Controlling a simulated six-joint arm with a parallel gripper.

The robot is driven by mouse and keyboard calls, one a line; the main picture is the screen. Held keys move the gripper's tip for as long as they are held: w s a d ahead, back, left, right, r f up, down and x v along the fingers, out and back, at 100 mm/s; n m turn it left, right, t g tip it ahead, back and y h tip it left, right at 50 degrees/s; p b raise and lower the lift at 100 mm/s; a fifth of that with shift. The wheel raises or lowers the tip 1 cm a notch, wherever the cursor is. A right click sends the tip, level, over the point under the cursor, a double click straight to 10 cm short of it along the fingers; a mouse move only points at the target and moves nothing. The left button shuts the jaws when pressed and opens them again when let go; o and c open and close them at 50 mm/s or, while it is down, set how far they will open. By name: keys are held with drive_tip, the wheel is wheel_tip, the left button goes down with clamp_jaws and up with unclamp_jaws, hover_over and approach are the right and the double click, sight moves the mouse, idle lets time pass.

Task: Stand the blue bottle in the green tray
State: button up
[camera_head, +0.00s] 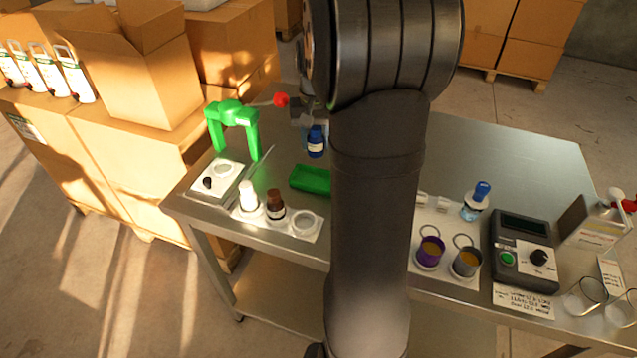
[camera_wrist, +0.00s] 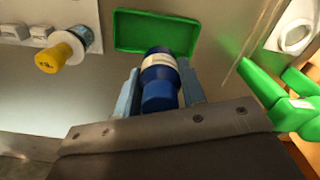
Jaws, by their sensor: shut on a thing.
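The blue bottle (camera_head: 316,141) has a pale label band and hangs upright at my gripper (camera_head: 312,128), behind and above the green tray as seen in the head view. In the wrist view my gripper (camera_wrist: 160,92) has its two light-blue fingers on either side of the blue bottle (camera_wrist: 160,80), shut on it. The green tray (camera_head: 310,180) lies on the metal table and looks empty where it shows; my arm hides its right end. In the wrist view the green tray (camera_wrist: 154,32) lies beyond the bottle, partly covered by it.
A green press with a red knob (camera_head: 234,122) stands left of the tray. A white rack (camera_head: 250,211) with a white and a brown bottle is in front. Right of my arm are cups, a blue-capped bottle (camera_head: 476,200) and a grey device (camera_head: 524,250). The table behind is bare.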

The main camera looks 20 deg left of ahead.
drive_tip(key=f, duration=0.3)
drive_tip(key=d+f, duration=0.1)
drive_tip(key=f, duration=0.1)
drive_tip(key=shift+f, duration=0.25)
drive_tip(key=shift+a+f, duration=0.1)
drive_tip(key=shift+f, duration=2.25)
drive_tip(key=o, duration=1.1)
drive_tip(key=shift+f, duration=0.15)
wheel_tip(320, 180, up, 12)
drive_tip(key=shift+r, duration=0.2)
